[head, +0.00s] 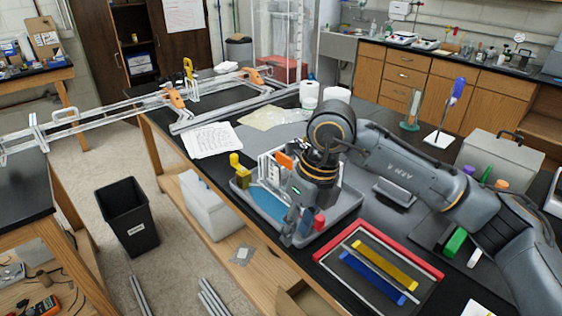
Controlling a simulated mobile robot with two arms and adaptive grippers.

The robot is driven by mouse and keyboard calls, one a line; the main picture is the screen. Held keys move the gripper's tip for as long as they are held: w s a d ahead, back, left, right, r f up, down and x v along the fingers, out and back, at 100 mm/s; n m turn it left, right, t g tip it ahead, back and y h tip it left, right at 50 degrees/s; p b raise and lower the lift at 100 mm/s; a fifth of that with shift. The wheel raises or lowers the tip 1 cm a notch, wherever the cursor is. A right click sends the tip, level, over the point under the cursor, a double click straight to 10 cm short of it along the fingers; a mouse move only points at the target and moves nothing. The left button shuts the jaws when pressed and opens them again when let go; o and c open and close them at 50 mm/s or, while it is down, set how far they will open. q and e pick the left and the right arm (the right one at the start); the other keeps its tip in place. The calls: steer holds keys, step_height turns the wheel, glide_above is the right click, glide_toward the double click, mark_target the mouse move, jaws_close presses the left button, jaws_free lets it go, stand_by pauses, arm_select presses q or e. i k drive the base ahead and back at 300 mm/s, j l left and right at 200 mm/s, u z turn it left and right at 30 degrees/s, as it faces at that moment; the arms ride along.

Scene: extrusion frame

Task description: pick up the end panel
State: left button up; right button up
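My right gripper (295,228) reaches down from the right over the front part of a grey tray (345,215) on the black bench. Its fingers are small and dark, and I cannot tell whether they are open or hold anything. A white slotted panel-like piece (268,168) stands in the tray behind and left of the gripper, partly hidden by my arm. I cannot tell for sure whether it is the end panel. My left gripper is not in view.
The tray also holds a blue piece (265,204), a yellow clamp-like item (239,168) and a red item (319,219). A red-edged mat (329,252) with blue and yellow bars lies right of it. Long metal rails (120,110) span the gap between benches. A black bin (130,218) stands below.

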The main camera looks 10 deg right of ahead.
mark_target(277, 170)
steer(key=i, duration=1)
